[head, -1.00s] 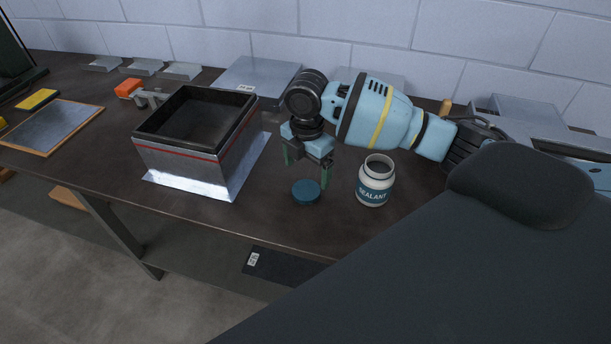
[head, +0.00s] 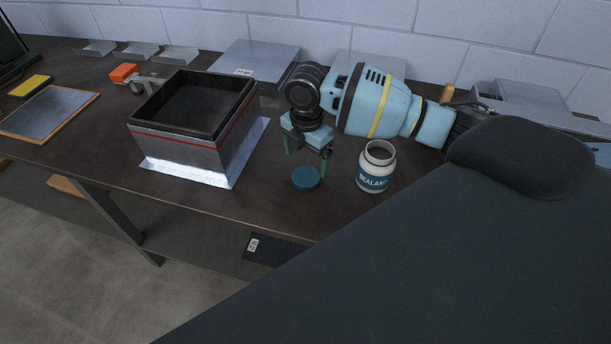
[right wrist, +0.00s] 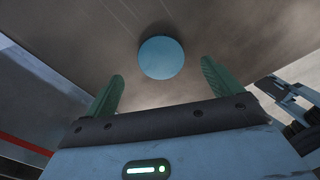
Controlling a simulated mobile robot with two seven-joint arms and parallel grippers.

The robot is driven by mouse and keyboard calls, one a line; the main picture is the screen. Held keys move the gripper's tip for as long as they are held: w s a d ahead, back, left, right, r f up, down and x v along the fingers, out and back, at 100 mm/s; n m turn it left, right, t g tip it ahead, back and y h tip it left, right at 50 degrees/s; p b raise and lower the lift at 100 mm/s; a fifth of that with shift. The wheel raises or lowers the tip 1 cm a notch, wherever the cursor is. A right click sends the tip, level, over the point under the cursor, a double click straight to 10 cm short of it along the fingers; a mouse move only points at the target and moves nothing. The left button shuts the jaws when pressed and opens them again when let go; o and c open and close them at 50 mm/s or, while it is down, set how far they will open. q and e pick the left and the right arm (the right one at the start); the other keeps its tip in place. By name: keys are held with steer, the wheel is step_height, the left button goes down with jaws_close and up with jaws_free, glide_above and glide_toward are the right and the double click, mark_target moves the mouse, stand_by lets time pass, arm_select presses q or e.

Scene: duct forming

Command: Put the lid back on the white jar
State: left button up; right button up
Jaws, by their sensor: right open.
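The white jar (head: 376,167), labelled SEALANT, stands upright on the dark bench with its mouth uncovered. The round blue lid (head: 306,178) lies flat on the bench to the left of the jar. My right gripper (head: 307,155) points down just above and behind the lid, with its green fingers apart and nothing between them. In the right wrist view the lid (right wrist: 161,57) lies ahead of the open fingertips (right wrist: 162,80), roughly centred between them and apart from both. My left gripper is not in view.
An open metal box (head: 194,158) with a dark rim and red line stands left of my right gripper. Metal sheets (head: 254,66) lie behind it. An orange-handled tool (head: 125,73) lies at the back left. The bench's front edge runs close to the lid.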

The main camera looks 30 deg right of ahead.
mark_target(306, 176)
steer(key=shift+f, duration=0.3)
steer(key=shift+s+a+f, duration=0.1)
steer(key=shift+a+f, duration=0.05)
steer(key=shift+f, duration=2.15)
steer(key=c, duration=1.1)
steer(key=shift+o, duration=0.2)
steer(key=shift+r, duration=0.15)
